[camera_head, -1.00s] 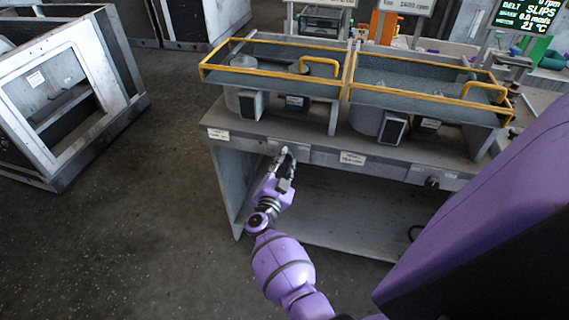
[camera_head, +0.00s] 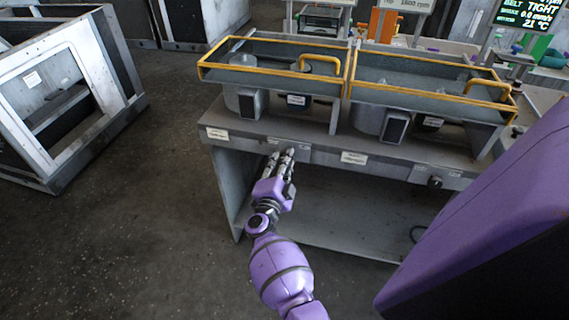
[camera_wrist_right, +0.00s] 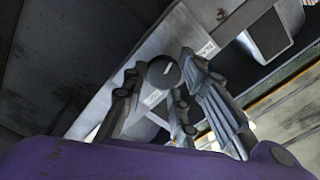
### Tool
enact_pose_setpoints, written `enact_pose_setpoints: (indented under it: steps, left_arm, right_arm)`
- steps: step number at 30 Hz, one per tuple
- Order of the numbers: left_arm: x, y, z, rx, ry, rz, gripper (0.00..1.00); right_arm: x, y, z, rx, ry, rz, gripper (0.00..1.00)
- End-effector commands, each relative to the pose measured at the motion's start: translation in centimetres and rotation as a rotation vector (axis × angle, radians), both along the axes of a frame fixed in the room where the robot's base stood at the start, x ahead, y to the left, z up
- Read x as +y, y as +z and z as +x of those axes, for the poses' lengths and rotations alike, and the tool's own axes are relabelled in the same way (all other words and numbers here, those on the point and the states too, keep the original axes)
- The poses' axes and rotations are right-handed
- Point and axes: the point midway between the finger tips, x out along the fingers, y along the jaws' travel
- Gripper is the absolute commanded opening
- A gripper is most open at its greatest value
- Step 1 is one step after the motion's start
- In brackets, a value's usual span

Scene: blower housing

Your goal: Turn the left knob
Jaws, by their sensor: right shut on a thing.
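The left knob (camera_wrist_right: 163,72) shows in the right wrist view as a dark round cap with a short white mark, set on the light front strip of the bench. In that view my right gripper (camera_wrist_right: 165,92) has its grey fingers around the knob, shut on it. In the head view my right gripper (camera_head: 281,155) is at the left part of the bench's front edge, and its fingers hide the knob. My left gripper is in neither view.
The grey bench (camera_head: 320,142) carries two yellow-railed trays (camera_head: 272,65). A second dark knob (camera_head: 435,182) sits farther right on the front edge. A display (camera_head: 525,15) at the top right reads "BELT TIGHT". A grey frame (camera_head: 70,100) stands at left, with open floor between.

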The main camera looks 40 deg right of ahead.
Motion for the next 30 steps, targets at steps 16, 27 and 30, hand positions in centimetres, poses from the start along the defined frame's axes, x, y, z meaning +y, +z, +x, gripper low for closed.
enact_pose_setpoints:
  steps: [16, 27, 30]
  left_arm:
    - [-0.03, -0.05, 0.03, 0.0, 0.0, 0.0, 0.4]
    - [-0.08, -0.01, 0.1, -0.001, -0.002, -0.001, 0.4]
    - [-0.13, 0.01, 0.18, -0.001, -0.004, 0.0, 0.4]
  right_arm:
    - [-0.18, -0.93, -0.56, 0.013, -0.007, 0.008, 0.4]
    - [-0.07, -0.43, -0.27, 0.006, -0.004, 0.003, 0.4]
    - [0.19, -0.43, -0.42, 0.006, -0.003, 0.004, 0.4]
